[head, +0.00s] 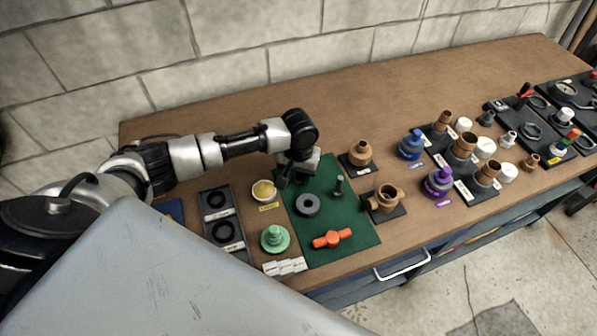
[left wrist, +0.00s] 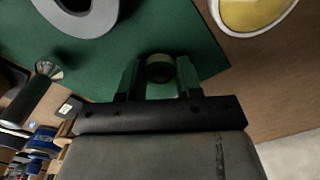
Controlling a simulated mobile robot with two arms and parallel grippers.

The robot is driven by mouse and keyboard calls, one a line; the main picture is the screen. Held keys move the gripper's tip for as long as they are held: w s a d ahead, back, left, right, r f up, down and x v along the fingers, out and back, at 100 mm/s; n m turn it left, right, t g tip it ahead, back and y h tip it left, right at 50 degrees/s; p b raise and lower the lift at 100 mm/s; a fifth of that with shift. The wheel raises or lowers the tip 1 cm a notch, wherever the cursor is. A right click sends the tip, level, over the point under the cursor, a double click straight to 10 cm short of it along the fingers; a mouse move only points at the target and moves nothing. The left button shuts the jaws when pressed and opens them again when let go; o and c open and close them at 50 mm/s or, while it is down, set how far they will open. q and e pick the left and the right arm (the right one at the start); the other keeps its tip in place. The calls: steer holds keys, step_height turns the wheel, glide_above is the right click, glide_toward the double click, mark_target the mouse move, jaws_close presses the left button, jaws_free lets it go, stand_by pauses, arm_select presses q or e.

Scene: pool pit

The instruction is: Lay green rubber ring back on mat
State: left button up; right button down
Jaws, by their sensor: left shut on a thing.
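My left gripper (head: 284,181) is over the back left part of the green mat (head: 355,225). In the left wrist view its two fingers (left wrist: 160,78) are shut on a small dark green ring (left wrist: 160,66), with the mat (left wrist: 190,35) close beneath. I cannot tell whether the ring touches the mat. In the head view the ring cannot be made out at the gripper. My right gripper is not in view.
On the mat are a thick grey ring (head: 307,205), a dark post (head: 339,186) and an orange handle (head: 332,238). A yellow-filled bowl (head: 263,191) and a light green knobbed part (head: 275,238) stand left. Brass fittings (head: 384,198) stand right. The mat's right front is clear.

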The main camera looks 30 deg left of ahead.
arm_select(q)
steer(key=o, duration=0.8)
steer(key=shift+o, duration=0.2)
step_height(320, 180, up, 12)
steer(key=shift+r+b, duration=0.15)
steer(key=shift+b, duration=0.3)
